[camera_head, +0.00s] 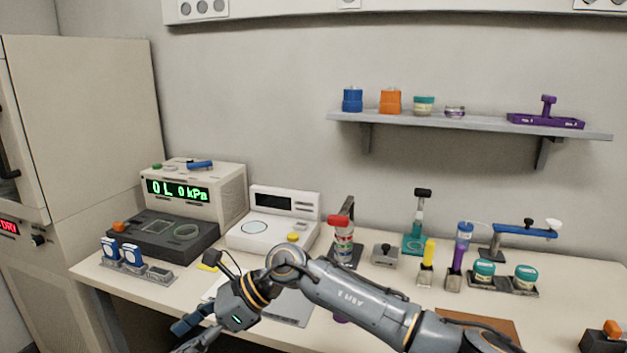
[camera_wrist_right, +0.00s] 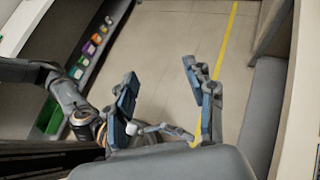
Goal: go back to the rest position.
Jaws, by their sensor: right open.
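My right arm comes in from the right across the front of the bench in the head view. Its gripper (camera_head: 192,330) hangs low at the bench's front edge, partly cut off by the picture's bottom. In the right wrist view the right gripper (camera_wrist_right: 165,92) has its two fingers wide apart, with nothing between them. The floor shows below and beyond the fingers. An arm link of mine shows at the left of that view.
A wall shelf (camera_head: 470,125) holds jars. A tall cabinet (camera_head: 85,130) stands left. The wrist view shows open floor (camera_wrist_right: 190,40) with a yellow line.

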